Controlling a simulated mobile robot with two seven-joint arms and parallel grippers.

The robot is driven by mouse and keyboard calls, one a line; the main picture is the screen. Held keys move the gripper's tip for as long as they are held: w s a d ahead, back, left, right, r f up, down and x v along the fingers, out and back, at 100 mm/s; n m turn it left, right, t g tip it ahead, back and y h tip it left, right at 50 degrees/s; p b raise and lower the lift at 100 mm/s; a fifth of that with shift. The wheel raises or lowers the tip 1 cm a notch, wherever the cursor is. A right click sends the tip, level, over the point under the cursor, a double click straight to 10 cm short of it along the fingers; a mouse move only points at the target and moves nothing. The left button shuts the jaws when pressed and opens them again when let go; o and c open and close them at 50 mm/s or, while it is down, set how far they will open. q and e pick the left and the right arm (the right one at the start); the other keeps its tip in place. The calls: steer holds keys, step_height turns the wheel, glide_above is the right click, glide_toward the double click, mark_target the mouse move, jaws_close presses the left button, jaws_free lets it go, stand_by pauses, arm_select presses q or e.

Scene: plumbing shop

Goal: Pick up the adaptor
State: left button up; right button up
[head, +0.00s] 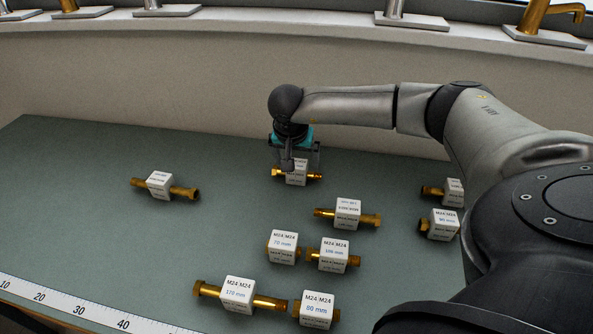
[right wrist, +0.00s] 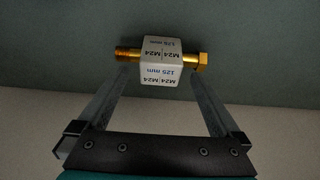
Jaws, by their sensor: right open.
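Several brass adaptors with white label cubes lie on the green-grey table. One adaptor (head: 296,178) lies at the back middle under my right gripper (head: 300,160). In the right wrist view this adaptor (right wrist: 160,60) reads M24 M24 and 125 mm, its brass ends sticking out left and right of the cube. My right gripper (right wrist: 160,85) is open, its fingers reaching toward the two sides of the adaptor, with nothing held. I cannot tell whether the fingertips touch it. In the head view the gripper partly hides the adaptor. My left gripper is not in view.
Other adaptors lie at the left (head: 159,185), centre (head: 348,213), front (head: 238,293) and right (head: 443,224). A white ruler strip (head: 80,308) runs along the front left edge. A pale wall ledge (head: 200,75) with taps stands behind. The table's left part is mostly clear.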

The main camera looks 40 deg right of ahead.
steer(key=shift+w+d+f, duration=0.1)
steer(key=shift+f, duration=0.3)
steer(key=c, duration=1.5)
steer(key=shift+r, duration=0.1)
jaws_close()
steer(key=shift+r, duration=0.1)
